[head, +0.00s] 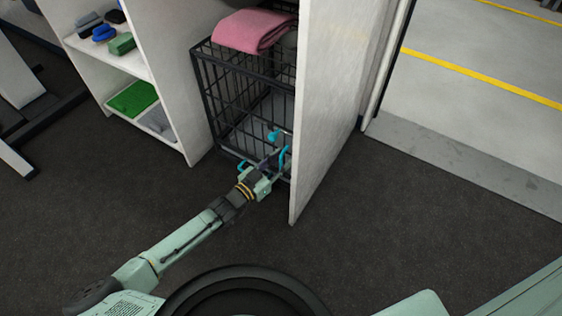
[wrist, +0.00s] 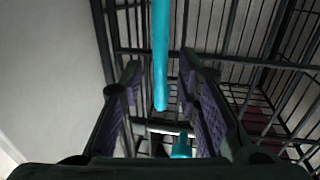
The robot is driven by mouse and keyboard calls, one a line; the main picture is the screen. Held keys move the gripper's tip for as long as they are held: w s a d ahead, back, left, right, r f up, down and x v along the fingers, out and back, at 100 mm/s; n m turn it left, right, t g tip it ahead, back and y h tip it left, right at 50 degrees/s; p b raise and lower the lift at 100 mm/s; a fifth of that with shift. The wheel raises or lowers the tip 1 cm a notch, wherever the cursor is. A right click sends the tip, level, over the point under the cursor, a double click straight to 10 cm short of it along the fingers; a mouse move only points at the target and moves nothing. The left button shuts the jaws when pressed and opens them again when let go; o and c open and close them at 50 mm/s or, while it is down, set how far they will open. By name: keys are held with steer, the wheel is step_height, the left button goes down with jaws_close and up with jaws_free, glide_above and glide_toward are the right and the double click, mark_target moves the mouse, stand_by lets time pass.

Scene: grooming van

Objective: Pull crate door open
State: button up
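The black wire crate (head: 222,105) stands in a bay between white panels. Its front bars face me, and the door looks closed. Teal fittings (head: 273,135) with a pale metal piece show at the lower right of its front, partly hidden by my gripper. My gripper (head: 273,160) is at this lower front. In the wrist view, my gripper's two dark fingers with purple pads (wrist: 160,90) are apart. A vertical teal bar (wrist: 160,55) passes between them, with visible gaps on both sides. A metal crosspiece (wrist: 168,128) and a second teal piece (wrist: 181,146) show lower down.
A white panel (head: 330,110) rises close to the right of my gripper. White shelves (head: 175,80) with brushes and a green mat (head: 134,97) stand left. A folded pink towel (head: 252,30) lies on the crate. Dark floor (head: 110,205) in front is clear.

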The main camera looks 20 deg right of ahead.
steer(key=shift+c, duration=0.6)
jaws_close()
stand_by(0.4)
